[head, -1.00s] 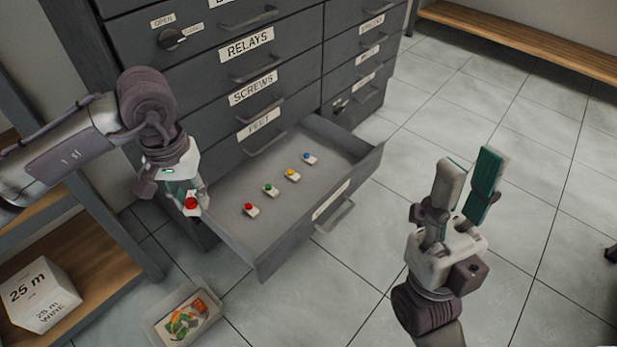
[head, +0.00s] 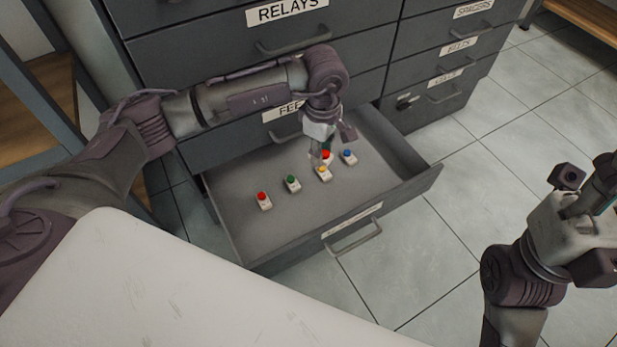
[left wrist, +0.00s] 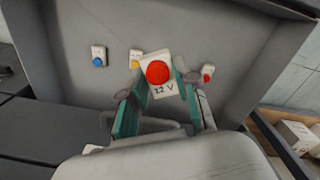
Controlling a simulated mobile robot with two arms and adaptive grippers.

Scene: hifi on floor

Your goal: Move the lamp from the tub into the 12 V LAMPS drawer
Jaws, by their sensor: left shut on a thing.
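My left gripper (head: 322,148) is shut on a lamp with a red dome (head: 326,156) and holds it inside the outline of the open drawer (head: 262,245). In the left wrist view the held lamp (left wrist: 160,76) is a white block marked 12 V, between the fingertips. Lamps with red (head: 263,200), green (head: 292,184), yellow (head: 324,174) and blue (head: 348,157) domes stand in a row in the drawer. The held lamp is close to the yellow one; I cannot tell its height. The drawer's front label is unreadable. The tub is out of view. My right gripper (head: 602,180) is at the right edge, fingertips partly cut off.
Closed drawers marked RELAYS (head: 287,12) and FEET (head: 285,110) are above the open one. The FEET drawer's front is close to my left arm. Tiled floor (head: 440,235) is clear on the right. A large pale surface covers the lower left.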

